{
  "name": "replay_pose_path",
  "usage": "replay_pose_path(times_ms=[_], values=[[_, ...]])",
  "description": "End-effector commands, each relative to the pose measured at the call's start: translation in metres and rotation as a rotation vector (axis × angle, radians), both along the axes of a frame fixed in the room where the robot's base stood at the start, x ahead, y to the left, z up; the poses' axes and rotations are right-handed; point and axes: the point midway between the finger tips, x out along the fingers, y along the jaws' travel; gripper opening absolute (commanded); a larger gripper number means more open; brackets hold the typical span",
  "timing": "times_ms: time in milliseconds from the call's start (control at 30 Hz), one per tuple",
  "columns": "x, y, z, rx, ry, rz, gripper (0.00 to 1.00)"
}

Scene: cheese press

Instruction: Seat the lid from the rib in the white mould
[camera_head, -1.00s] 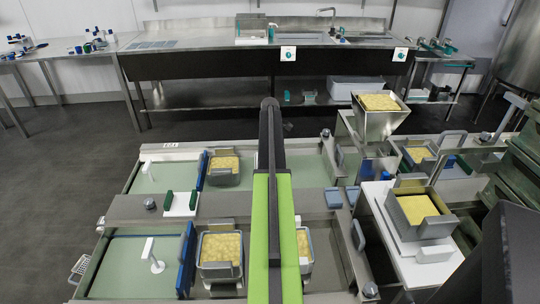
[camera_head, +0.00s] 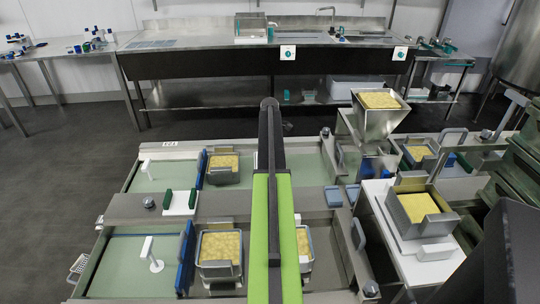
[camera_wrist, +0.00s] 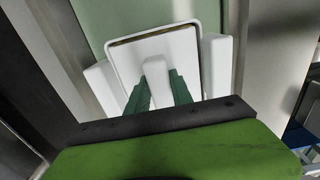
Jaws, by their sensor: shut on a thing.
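In the wrist view, my gripper (camera_wrist: 157,92) has its two dark green fingers shut on the upright white handle of the white lid (camera_wrist: 130,62). The lid lies within the raised rim of the white mould (camera_wrist: 150,29). A thin brownish line shows between lid and rim along the far edge. I cannot tell how deep the lid sits or whether it is fully level. White blocks flank the mould on its left and right. In the head view, my arm hides the gripper, the lid and most of what lies under them.
Grey moulds with yellow curd (camera_head: 221,246) (camera_head: 223,167) stand in the troughs left of my arm. A curd-filled box (camera_head: 420,208) stands on a white board at right. A white rib piece with green blocks (camera_head: 181,202) lies between the troughs.

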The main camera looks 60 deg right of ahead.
Motion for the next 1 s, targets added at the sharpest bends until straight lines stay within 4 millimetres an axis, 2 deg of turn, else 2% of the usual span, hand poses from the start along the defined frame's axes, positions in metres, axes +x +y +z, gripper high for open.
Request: replay_pose_path(times_ms=[467, 500, 667, 1000], values=[[0.0005, 0.0004, -0.008, 0.0, 0.0, 0.001, 0.0], [0.0006, 0.0004, -0.0073, 0.0, 0.0, 0.001, 0.31], [0.0007, 0.0004, -0.007, 0.0, 0.0, 0.001, 0.52], [0.0008, 0.0006, -0.0071, 0.0, 0.0, 0.001, 0.52]])
